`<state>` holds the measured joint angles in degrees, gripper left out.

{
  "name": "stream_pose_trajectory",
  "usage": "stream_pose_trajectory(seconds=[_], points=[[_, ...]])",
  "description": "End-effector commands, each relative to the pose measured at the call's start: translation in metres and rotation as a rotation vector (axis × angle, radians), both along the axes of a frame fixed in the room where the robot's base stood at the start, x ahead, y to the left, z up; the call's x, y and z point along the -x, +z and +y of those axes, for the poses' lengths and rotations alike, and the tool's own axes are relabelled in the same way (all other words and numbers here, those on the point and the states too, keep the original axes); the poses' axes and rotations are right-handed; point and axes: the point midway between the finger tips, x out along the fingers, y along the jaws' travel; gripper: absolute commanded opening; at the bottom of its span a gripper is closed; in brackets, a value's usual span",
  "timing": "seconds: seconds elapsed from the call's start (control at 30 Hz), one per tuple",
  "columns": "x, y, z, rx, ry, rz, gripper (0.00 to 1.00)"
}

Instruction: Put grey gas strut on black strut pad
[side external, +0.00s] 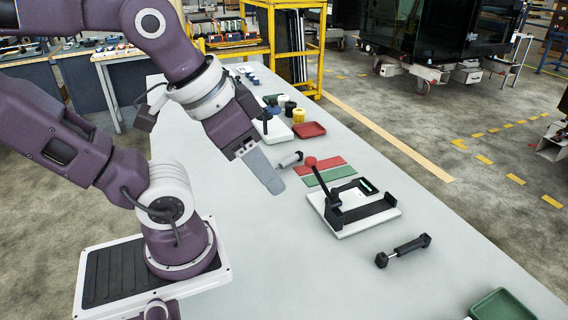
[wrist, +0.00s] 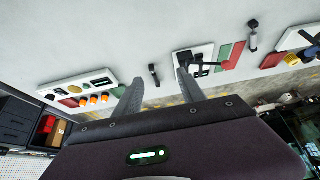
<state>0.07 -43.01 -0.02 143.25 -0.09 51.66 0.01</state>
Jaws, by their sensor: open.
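The grey gas strut (side external: 291,159), a light grey cylinder with dark ends, lies on the table just beyond my gripper in the side view. In the wrist view it is at the upper right (wrist: 252,38). A white plate (side external: 348,229) bears a black frame (side external: 368,212) and an upright black lever with a red knob. I cannot tell for sure which black part is the strut pad. My gripper (side external: 276,189) is open and empty above the table, left of the plate. Its two fingers show spread in the wrist view (wrist: 158,77).
A black strut (side external: 403,250) with a silver rod lies right of the plate. Red (side external: 325,166) and green (side external: 330,176) strips lie behind the plate. A red tray (side external: 309,130) and several small parts stand farther back. A green tray (side external: 502,306) is at the near right.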

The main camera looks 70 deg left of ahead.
Motion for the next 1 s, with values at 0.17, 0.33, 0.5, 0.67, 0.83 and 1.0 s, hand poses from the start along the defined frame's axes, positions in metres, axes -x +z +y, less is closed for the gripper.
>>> stream_pose_trajectory(seconds=[0.17,0.33,0.5,0.67,0.83,1.0], points=[[-0.046,0.021,0.015,0.028,0.057,0.062,0.47],[-0.161,0.028,0.097,0.08,0.198,0.188,0.47],[-0.243,-0.034,0.227,0.098,0.324,0.313,0.47],[-0.26,-0.124,0.336,0.096,0.381,0.42,0.47],[-0.252,-0.183,0.386,0.096,0.388,0.478,0.47],[-0.25,-0.206,0.391,0.096,0.385,0.488,0.47]])
